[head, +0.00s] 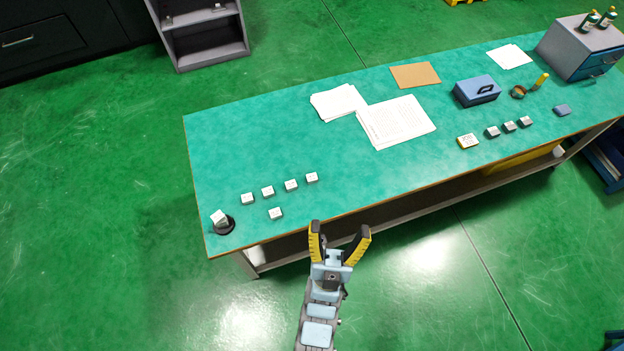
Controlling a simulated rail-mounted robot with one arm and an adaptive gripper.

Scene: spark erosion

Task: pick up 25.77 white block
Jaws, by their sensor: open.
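Several small white blocks stand on the left part of the green-topped table (330,165). A row holds one block (248,199), a second (268,191), a third (291,185) and another (312,177). A single block (275,214) sits in front of the row. One more white block (219,216) rests tilted on a round dark holder (226,226) at the left corner. Any numbers on the blocks are too small to read. My gripper (339,233) is open and empty, at the table's front edge, right of the blocks and apart from them.
Papers (396,121) and a brown sheet (415,75) lie mid-table. To the right are a yellowish block (467,141), several grey blocks (509,126), a blue case (477,91) and a drawer cabinet (584,47). The tabletop between the white blocks and papers is clear.

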